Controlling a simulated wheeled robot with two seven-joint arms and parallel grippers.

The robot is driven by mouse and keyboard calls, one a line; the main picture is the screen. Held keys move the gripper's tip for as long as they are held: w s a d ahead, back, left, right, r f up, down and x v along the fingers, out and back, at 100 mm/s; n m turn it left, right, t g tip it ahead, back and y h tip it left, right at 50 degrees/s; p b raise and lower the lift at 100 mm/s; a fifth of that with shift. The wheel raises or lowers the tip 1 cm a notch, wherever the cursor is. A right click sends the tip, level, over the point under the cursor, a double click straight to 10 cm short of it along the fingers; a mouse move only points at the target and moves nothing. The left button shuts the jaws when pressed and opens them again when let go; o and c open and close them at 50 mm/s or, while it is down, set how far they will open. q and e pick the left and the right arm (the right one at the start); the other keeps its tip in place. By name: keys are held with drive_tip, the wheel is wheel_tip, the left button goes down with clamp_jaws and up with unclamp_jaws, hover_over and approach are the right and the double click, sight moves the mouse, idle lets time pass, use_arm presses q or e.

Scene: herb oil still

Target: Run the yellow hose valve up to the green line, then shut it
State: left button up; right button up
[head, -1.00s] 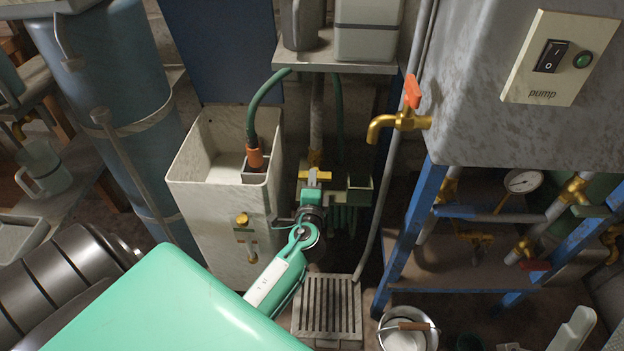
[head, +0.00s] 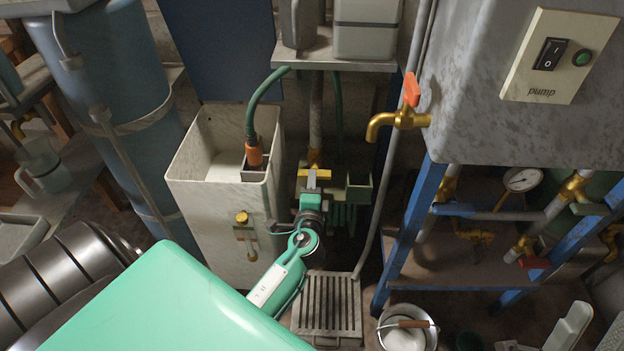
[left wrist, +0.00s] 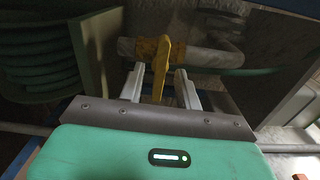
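The yellow hose valve (head: 314,174) sits below the shelf, right of the white basin. Its yellow lever (left wrist: 161,68) stands upright across a pipe in the left wrist view. My left gripper (head: 312,184) is at the valve. Its two pale fingers (left wrist: 160,88) are apart, one on each side of the lever, with gaps showing. A green hose (head: 263,98) hangs into the white basin (head: 186,183) and ends in an orange piece. I cannot make out a green line.
A grey tank with a pump switch (head: 550,55) and a brass tap (head: 398,120) stands on a blue frame (head: 408,235) at right. A slatted grate (head: 327,303) and a bucket (head: 407,328) are on the floor below. A blue cylinder (head: 115,100) stands at left.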

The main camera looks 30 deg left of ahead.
use_arm(q)
drive_tip(key=v, duration=1.2)
drive_tip(key=shift+w, duration=0.1)
drive_tip(key=shift+o, duration=0.5)
